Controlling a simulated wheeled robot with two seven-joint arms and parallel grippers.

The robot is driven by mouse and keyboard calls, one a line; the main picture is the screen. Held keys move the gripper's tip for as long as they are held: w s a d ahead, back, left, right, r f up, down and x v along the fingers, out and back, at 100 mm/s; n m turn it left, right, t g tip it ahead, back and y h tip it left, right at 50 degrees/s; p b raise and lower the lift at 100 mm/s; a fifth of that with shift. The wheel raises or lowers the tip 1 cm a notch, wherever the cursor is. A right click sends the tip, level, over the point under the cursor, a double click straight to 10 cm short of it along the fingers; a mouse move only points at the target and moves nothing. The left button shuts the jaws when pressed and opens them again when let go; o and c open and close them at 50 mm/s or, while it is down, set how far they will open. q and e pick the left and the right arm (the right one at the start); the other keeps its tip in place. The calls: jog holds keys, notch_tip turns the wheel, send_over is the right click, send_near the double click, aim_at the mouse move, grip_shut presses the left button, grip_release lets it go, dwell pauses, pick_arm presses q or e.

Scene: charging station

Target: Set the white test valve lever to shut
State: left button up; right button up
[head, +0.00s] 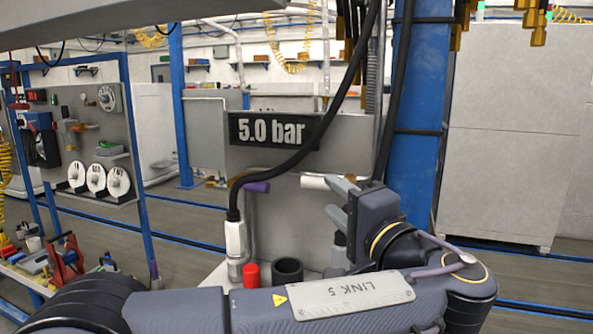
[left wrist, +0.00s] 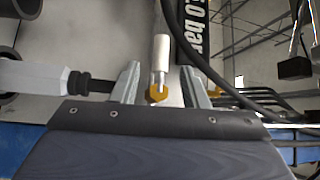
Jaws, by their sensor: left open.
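The white test valve lever (head: 314,182) lies roughly level in the head view, below the pressure display, with its right end near my left gripper. My left gripper (head: 333,197) is open, its two grey fingers pointing left toward the lever. In the left wrist view the white lever (left wrist: 161,48) runs up from a brass-coloured piece (left wrist: 158,93) at its base. That base shows between the two spread fingers of my left gripper (left wrist: 160,70). I see no clear contact of a finger with the lever. My right gripper is not in view.
The display (head: 268,129) reads 5.0 bar. A purple lever (head: 257,187) is left of the white one. A black hose (head: 300,152) hangs across the panel to a white fitting (head: 234,238). A red cylinder (head: 251,274) and a black cup (head: 287,271) stand below. A blue post (head: 424,110) rises at right.

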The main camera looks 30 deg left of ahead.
aim_at(313, 179)
pick_arm(q)
jog(key=p+x, duration=0.1)
jog(key=x, duration=0.6)
jog(key=shift+r, duration=0.1)
jog(key=shift+w+a+p, duration=0.35)
jog(key=shift+a, duration=0.15)
grip_shut()
